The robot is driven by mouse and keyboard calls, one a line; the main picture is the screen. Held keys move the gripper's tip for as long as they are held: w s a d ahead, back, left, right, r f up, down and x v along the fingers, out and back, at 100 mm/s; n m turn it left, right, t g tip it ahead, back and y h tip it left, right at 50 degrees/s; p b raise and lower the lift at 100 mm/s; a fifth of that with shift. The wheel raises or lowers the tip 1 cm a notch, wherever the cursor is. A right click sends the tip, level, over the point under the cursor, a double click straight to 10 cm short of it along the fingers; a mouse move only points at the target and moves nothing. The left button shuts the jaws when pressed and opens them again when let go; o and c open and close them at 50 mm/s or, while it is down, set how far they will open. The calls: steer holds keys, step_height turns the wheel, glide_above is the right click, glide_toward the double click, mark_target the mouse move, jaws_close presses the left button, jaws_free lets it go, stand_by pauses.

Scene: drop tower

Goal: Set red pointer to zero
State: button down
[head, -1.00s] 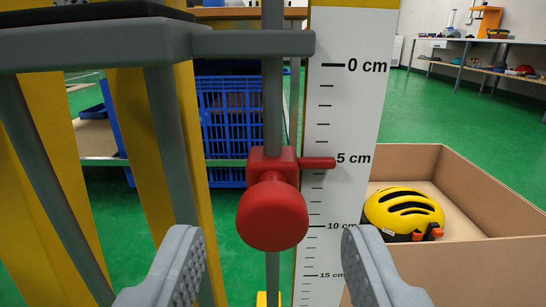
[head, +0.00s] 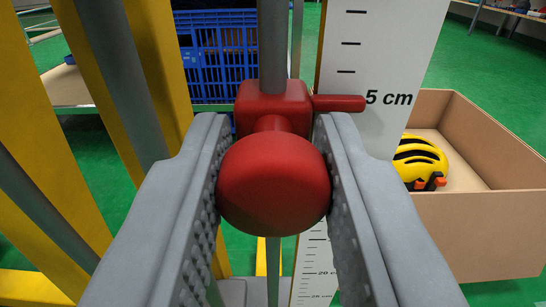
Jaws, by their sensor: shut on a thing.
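The red pointer has a round knob (head: 273,185), a block on a vertical grey rod (head: 273,45) and a short arm (head: 338,103) reaching right to the scale. The pointer arm is level with the 5 cm mark on the white scale board (head: 385,60). My gripper (head: 273,170) is shut on the knob, one ridged grey finger on each side. The 0 cm mark is above the top edge of the view. The 10 cm mark is hidden behind the knob and right finger.
A cardboard box (head: 480,225) with a yellow helmet (head: 418,160) stands at the right. Yellow posts (head: 35,100) and grey bars of the tower stand at the left. A blue crate (head: 215,60) is behind the rod.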

steer(key=shift+r, duration=1.35)
steer(key=c, duration=1.2)
jaws_free()
steer(key=s, duration=1.7)
steer(key=shift+s+d, duration=0.2)
steer(key=shift+d, duration=0.1)
steer(key=shift+o, duration=0.3)
